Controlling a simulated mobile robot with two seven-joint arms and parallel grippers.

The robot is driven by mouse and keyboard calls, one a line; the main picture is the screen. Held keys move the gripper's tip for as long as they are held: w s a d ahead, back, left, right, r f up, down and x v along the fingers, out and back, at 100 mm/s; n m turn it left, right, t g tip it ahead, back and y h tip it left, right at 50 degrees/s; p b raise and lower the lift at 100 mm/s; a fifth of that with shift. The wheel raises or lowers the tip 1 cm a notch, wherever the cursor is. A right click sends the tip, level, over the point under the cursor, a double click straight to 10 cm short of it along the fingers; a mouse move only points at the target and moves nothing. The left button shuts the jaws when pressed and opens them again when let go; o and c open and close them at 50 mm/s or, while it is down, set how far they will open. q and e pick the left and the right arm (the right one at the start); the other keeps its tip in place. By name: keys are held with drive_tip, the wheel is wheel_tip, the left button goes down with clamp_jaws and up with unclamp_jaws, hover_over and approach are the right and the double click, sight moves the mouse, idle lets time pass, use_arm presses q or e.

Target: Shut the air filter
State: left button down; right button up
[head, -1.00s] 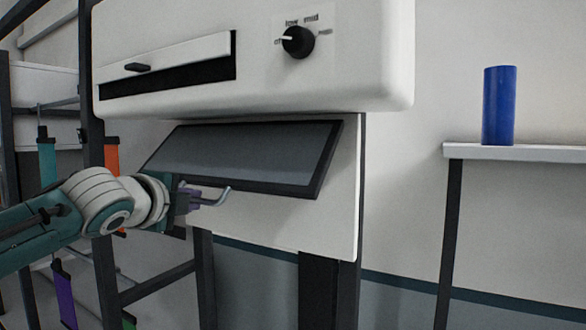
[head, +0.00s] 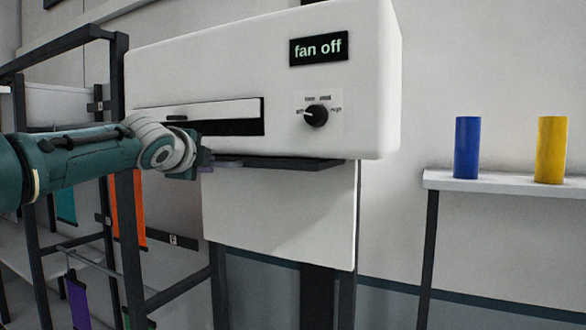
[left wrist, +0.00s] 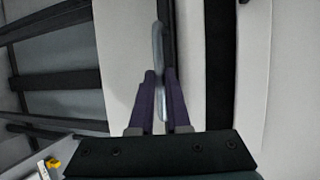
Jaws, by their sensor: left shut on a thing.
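The air filter (head: 290,163) is a dark-framed panel under the white machine. In the head view it shows almost edge-on, nearly level and close against the underside; I cannot tell whether it is fully flush. My left gripper (head: 207,165) is at the filter's left end. In the left wrist view the purple fingers of my left gripper (left wrist: 160,75) are shut on a grey bar handle (left wrist: 159,48). The handle is mostly hidden in the head view. My right gripper is not in view.
The white machine (head: 350,80) has a "fan off" display (head: 319,48), a black knob (head: 316,116) and a slot. A white shelf (head: 505,183) at right holds a blue cylinder (head: 466,148) and a yellow cylinder (head: 551,150). A dark rack (head: 130,230) stands at left.

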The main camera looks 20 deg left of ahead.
use_arm(q)
drive_tip(key=shift+w+d+r+t, duration=0.15)
drive_tip(key=shift+r, duration=0.4)
drive_tip(key=shift+w+d+r+t, duration=0.1)
drive_tip(key=shift+r+t, duration=0.05)
drive_tip(key=shift+r, duration=0.35)
drive_tip(key=c, duration=1.2)
unclamp_jaws()
drive_tip(key=shift+r, duration=0.15)
drive_tip(key=shift+o, duration=0.2)
drive_tip(key=b+v, duration=0.4)
drive_tip(key=v, duration=0.5)
drive_tip(key=shift+s+f+b, duration=0.3)
drive_tip(key=shift+s, duration=0.25)
